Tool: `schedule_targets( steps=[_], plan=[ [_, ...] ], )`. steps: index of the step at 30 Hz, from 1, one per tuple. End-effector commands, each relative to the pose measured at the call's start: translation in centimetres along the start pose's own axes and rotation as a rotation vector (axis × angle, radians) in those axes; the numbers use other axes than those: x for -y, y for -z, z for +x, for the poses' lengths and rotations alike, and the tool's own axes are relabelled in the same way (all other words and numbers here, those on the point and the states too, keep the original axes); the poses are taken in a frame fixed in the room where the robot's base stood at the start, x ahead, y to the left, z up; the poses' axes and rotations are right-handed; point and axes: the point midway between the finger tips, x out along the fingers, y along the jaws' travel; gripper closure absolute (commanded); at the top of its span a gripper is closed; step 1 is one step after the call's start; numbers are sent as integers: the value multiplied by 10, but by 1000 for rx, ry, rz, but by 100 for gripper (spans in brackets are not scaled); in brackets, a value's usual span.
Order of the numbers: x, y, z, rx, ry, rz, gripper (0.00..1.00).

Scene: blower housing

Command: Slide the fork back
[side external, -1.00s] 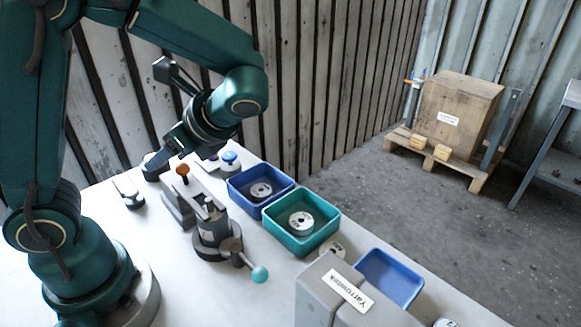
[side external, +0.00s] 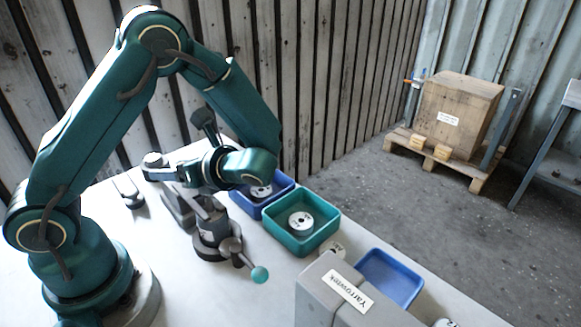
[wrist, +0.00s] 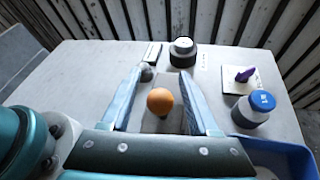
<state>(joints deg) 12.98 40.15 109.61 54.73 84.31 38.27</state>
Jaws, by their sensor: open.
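An orange ball knob (wrist: 160,101) stands between the two fingers of my gripper (wrist: 161,78) in the wrist view. The fingers are open, with a gap on both sides of the knob. A grey block (wrist: 158,124) shows under the knob. In the side view my gripper (side external: 158,172) is low over the grey fixture (side external: 176,207) and hides the knob. I cannot make out a fork shape with certainty; the part carrying the knob is mostly covered.
A clamp with a teal-ball lever (side external: 260,274) stands in front of the fixture. A teal bin (side external: 302,245) and blue bin (side external: 253,210) lie to the right. A blue-capped bottle (wrist: 253,108), purple-topped piece (wrist: 245,74) and dark white-topped cylinder (wrist: 183,52) stand nearby.

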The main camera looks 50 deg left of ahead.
Motion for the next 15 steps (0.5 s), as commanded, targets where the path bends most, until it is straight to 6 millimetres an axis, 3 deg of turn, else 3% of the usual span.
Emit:
schedule_targets(
  steps=[8,12,13,15],
  plan=[
    [0,0,2,-1,0,-1,39],
    [0,0,2,-1,0,-1,92],
    [0,0,2,-1,0,-1,100],
    [0,0,2,-1,-1,-1,100]
  ],
)
